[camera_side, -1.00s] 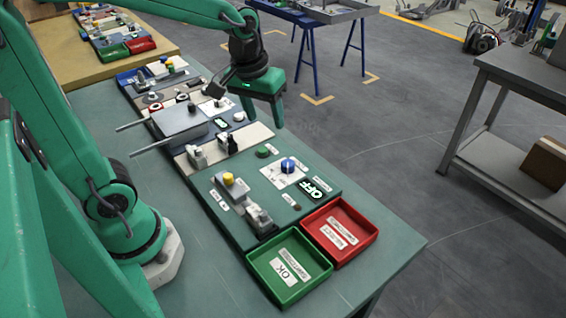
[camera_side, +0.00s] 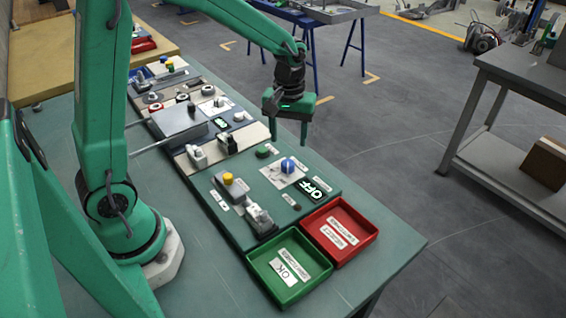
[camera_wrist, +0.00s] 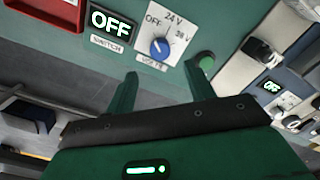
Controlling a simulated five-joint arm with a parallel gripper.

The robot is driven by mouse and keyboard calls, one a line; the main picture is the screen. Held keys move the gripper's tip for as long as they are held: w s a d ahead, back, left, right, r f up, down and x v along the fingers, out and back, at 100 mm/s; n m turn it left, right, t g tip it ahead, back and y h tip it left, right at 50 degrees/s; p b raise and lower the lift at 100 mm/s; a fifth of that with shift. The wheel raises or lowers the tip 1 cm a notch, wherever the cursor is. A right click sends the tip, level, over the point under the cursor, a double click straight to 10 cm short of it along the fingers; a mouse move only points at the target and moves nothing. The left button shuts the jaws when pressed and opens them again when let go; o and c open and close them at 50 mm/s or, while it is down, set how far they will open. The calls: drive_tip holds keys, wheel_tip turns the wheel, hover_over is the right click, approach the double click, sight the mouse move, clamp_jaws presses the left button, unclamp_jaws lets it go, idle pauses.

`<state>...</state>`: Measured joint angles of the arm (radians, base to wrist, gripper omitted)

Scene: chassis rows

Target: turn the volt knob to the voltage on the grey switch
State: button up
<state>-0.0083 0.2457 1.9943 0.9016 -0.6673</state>
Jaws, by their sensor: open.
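The blue volt knob (camera_side: 288,166) sits on a white dial plate on the near green panel. In the wrist view the knob (camera_wrist: 160,48) is inside a dial marked OFF, 24 V and what looks like 38 V; its pointer is too small to read surely. My gripper (camera_side: 288,140) is open and empty above the panel, apart from the knob. In the wrist view my gripper's fingers (camera_wrist: 160,70) point toward the dial. A grey switch-like block (camera_side: 258,218) stands on the panel's near left; any voltage on it is unreadable.
A lit OFF display (camera_side: 313,191) is beside the dial. A yellow button on a grey box (camera_side: 229,180) and a green button (camera_side: 264,152) are near. Green (camera_side: 250,265) and red (camera_side: 376,234) trays stand in front. A grey box with rods (camera_side: 178,122) lies behind.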

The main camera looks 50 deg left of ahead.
sight(288, 163)
drive_tip(key=shift+f, duration=3.85)
drive_tip(key=c, duration=1)
